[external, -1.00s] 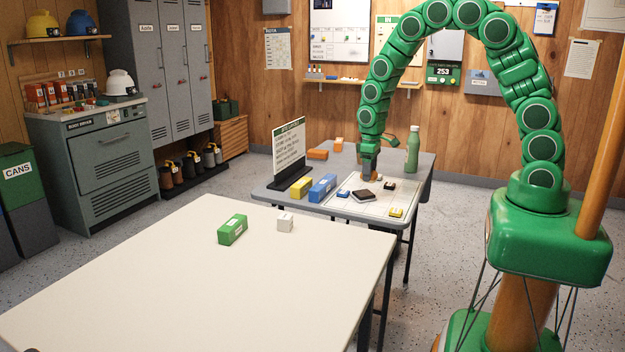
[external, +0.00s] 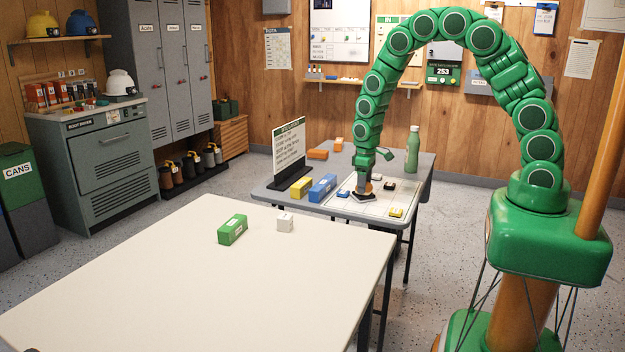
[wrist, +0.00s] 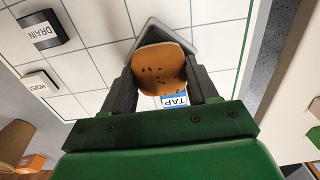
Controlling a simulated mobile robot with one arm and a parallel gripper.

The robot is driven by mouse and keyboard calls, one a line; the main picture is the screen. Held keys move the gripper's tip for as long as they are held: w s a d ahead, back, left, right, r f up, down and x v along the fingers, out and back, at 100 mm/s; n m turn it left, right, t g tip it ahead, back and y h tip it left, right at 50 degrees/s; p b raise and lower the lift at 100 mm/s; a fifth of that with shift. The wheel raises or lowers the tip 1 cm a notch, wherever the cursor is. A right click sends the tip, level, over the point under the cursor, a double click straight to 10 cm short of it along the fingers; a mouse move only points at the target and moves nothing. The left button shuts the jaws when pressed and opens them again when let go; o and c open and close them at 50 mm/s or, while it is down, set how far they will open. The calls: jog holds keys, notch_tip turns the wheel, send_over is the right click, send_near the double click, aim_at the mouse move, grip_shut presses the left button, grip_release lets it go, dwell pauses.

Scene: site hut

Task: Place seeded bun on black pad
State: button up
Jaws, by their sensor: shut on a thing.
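The seeded bun (wrist: 160,70), orange-brown with dark specks, is between the two fingers of my gripper (wrist: 163,88) in the wrist view. My gripper is shut on it. In the external view my gripper (external: 363,186) points down over the black pad (external: 361,197) on the grid-marked board, and a bit of orange bun shows at its tip. In the wrist view the dark grey edge of the pad (wrist: 150,27) shows behind the bun. The bun covers much of the pad, and I cannot tell whether they touch.
Small labelled blocks lie around on the board (external: 376,208): blue TAP (wrist: 174,101), black DRAIN (wrist: 45,30), white HOIST (wrist: 40,82) and a yellow one (external: 396,212). Larger blue (external: 322,187) and yellow (external: 301,187) boxes stand left. A green bottle (external: 412,150) stands behind right.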

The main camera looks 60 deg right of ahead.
jog(key=shift+f, duration=0.15)
jog(key=o, duration=1.1)
jog(key=shift+c, duration=0.2)
notch_tip(320, 180, up, 11)
jog(key=s+a+r, duration=0.3)
jog(key=s+r, duration=0.4)
jog(key=s, duration=0.1)
jog(key=s+a+r, duration=0.2)
jog(key=s+r, duration=0.4)
jog(key=s, duration=0.1)
jog(key=s+a+r+g, duration=0.1)
jog(key=s+a+r, duration=0.1)
jog(key=s, duration=0.9)
jog(key=s+a+r, duration=0.2)
jog(key=s+r, duration=0.1)
jog(key=s, duration=0.8)
jog(key=shift+r+g, duration=0.35)
jog(key=shift+g, duration=0.05)
